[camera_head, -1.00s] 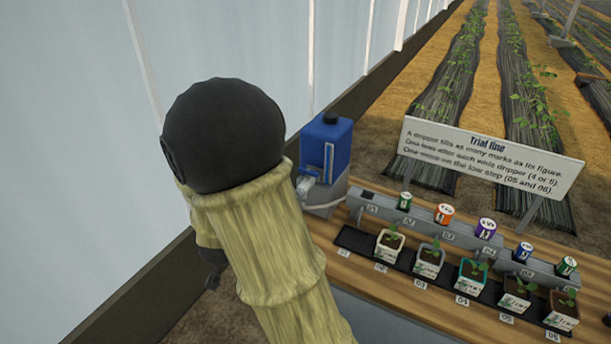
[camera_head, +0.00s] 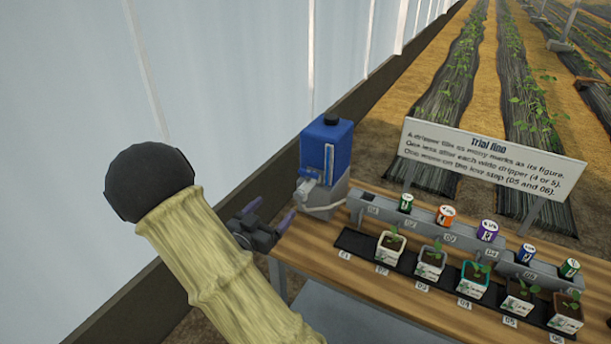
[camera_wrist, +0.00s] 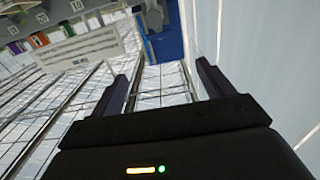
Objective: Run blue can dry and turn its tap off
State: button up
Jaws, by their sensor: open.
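The blue can (camera_head: 327,148) stands on a grey block at the bench's left end, with a dark cap and a pale level strip on its front. Its tap (camera_head: 308,184) is a small light-grey fitting low on the front left; its handle position is too small to tell. The can also shows upside down at the top of the wrist view (camera_wrist: 165,45). My gripper (camera_head: 270,212) is open and empty, its two purple fingers pointing toward the can from the left, apart from the tap. The liquid level in the can cannot be read.
A grey rail (camera_head: 437,232) holds several coloured drippers above several potted seedlings on a black tray (camera_head: 355,244). A sign (camera_head: 482,165) titled "Trial line" stands behind. A pale wall (camera_head: 230,70) runs along the left. The bench front (camera_head: 330,268) is clear.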

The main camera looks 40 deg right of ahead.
aim_at(307, 173)
jog(key=p+x, duration=0.2)
jog(key=x, duration=1.5)
jog(key=shift+w+d, duration=0.15)
jog(key=shift+d, duration=0.05)
jog(key=c, duration=1)
